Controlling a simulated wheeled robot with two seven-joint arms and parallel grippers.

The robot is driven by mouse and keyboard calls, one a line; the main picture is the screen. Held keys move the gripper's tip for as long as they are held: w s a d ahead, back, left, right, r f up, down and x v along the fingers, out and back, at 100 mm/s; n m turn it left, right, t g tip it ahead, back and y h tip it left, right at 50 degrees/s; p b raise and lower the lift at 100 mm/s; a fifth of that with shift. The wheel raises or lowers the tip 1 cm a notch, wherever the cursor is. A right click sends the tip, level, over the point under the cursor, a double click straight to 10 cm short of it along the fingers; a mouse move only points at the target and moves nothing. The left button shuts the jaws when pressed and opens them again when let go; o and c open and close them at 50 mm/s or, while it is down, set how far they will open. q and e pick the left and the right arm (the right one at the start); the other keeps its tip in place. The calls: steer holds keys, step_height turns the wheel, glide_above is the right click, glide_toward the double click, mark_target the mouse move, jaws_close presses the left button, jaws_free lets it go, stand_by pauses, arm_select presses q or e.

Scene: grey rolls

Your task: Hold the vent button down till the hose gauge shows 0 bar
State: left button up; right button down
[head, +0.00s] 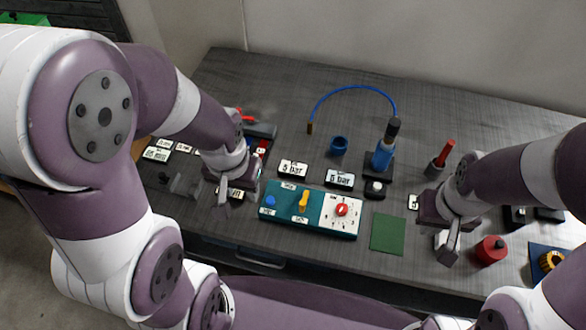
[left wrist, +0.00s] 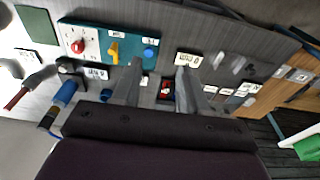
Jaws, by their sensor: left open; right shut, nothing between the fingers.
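Two displays (head: 292,168) (head: 340,179) read 5 bar; one also shows in the left wrist view (left wrist: 96,73). A small black block with a pale round button (head: 375,188) stands before a blue cylinder with a black top (head: 383,157). A blue hose (head: 355,88) arches behind. A teal panel (head: 290,229) carries a blue button (head: 270,200), yellow lever (head: 303,200) and red dial knob (head: 341,210); its labels are too small to read. My left gripper (head: 222,205) is open left of the panel, fingers apart and empty (left wrist: 157,82). My right gripper (head: 448,248) is shut and empty, right of the green mat.
The green mat (head: 387,234) lies right of the panel. A red round knob (head: 490,250) stands right of my right gripper. A red-handled tool (head: 445,154) stands upright in a holder. A blue cup (head: 338,145) sits behind the displays. Several small labels (head: 157,154) lie at the left.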

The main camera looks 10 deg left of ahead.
arm_select(q)
jaws_close()
steer(key=shift+r, duration=0.1)
stand_by(1.7)
